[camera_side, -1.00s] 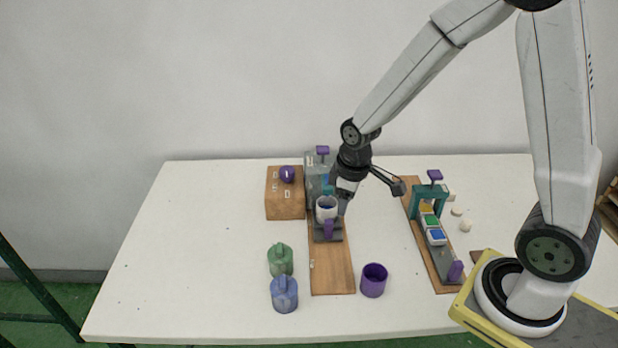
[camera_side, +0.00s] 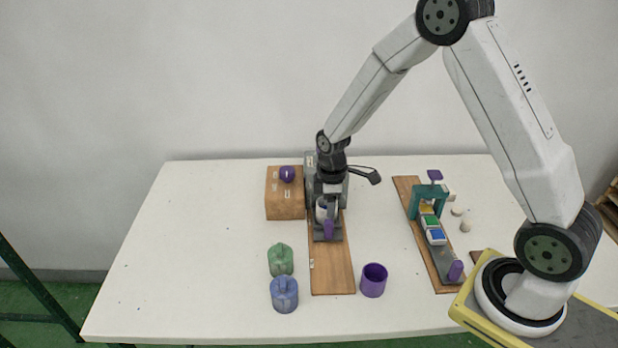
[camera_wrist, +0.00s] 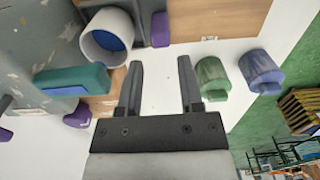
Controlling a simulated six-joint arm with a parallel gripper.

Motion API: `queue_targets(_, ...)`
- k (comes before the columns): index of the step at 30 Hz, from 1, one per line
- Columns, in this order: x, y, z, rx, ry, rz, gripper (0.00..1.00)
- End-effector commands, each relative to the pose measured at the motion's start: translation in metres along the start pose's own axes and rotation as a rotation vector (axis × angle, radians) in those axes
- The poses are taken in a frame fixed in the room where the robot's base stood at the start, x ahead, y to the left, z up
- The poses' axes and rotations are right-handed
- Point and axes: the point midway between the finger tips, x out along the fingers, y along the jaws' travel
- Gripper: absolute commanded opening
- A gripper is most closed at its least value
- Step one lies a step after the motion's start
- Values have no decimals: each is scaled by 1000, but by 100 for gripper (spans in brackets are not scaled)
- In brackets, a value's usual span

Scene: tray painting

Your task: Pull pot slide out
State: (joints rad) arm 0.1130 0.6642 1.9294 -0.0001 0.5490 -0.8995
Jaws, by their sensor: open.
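The pot slide (camera_side: 330,240) is a grey carriage on a wooden board (camera_side: 332,275), with an upright purple handle (camera_side: 328,229) at its front. A white pot (camera_side: 320,212) with blue inside stands on it, partly hidden by my gripper in the side view. My gripper (camera_wrist: 161,70) is open and empty, pointing down over the slide in the side view. No contact with the handle shows.
A grey housing (camera_side: 310,161) stands behind the slide, beside a wooden box with a purple knob (camera_side: 287,174). Green (camera_side: 280,260) and blue (camera_side: 284,294) jugs stand front left, a purple cup (camera_side: 373,280) front right. A teal-arched paint station (camera_side: 428,198) stands right. The table's left side is clear.

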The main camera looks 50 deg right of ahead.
Motion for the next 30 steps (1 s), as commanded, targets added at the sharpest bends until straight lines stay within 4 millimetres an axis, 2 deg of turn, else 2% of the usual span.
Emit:
queue_targets(18,59,0,0,1,0,0,47)
queue_targets(24,70,0,0,1,0,1,47)
queue_targets(30,73,0,0,1,1,2,47)
